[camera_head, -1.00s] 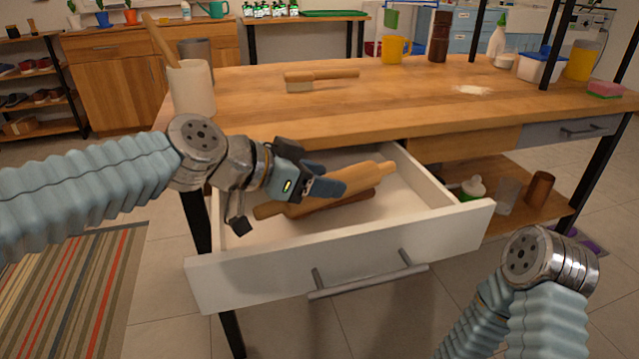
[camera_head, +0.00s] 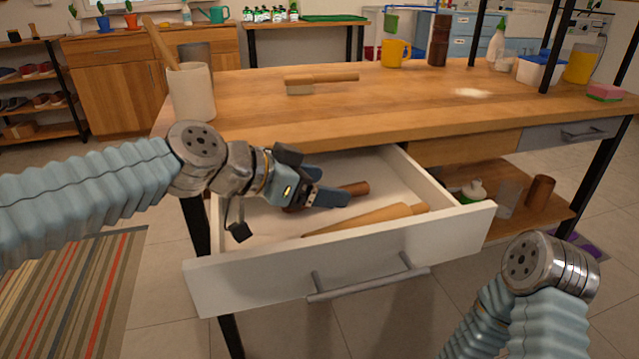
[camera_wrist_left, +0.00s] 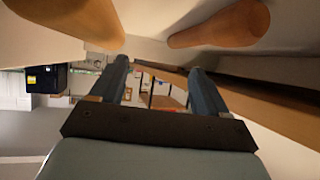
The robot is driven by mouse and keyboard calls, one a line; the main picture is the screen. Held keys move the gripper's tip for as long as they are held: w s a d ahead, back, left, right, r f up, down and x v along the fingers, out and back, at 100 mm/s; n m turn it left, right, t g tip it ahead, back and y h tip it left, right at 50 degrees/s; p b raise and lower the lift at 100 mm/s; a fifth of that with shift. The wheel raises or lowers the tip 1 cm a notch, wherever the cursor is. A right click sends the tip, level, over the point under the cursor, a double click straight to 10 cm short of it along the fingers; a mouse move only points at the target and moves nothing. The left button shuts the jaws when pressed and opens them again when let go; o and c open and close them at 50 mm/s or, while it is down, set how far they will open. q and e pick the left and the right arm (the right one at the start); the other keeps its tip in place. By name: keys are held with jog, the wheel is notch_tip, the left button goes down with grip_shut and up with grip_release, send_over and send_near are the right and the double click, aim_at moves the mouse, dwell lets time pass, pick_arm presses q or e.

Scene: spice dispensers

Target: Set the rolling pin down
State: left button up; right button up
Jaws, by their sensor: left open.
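The light wooden rolling pin (camera_head: 367,218) lies slanted in the open white drawer (camera_head: 340,262), near its front wall. My left gripper (camera_head: 330,197) is over the drawer, behind the pin, with its jaws open and nothing held. A darker brown wooden piece (camera_head: 357,188) lies behind the gripper, partly hidden by it. In the left wrist view the fingers (camera_wrist_left: 160,85) are spread apart, with a light wooden body (camera_wrist_left: 70,20) at the top left and a browner one (camera_wrist_left: 225,25) at the top right. My right gripper is out of view.
The wooden tabletop (camera_head: 400,108) stands above the drawer, with a brush (camera_head: 320,80) and a white crock (camera_head: 191,92) on it. A lower shelf (camera_head: 550,200) to the right holds a bottle and cups. The drawer walls surround my left gripper.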

pick_arm(q)
jog(key=shift+a+r+p, duration=0.1)
jog(key=shift+r+p, duration=0.2)
jog(key=shift+r, duration=0.15)
jog(key=v, duration=1.1)
jog(key=shift+s+a, duration=0.3)
jog(key=shift+f, duration=0.1)
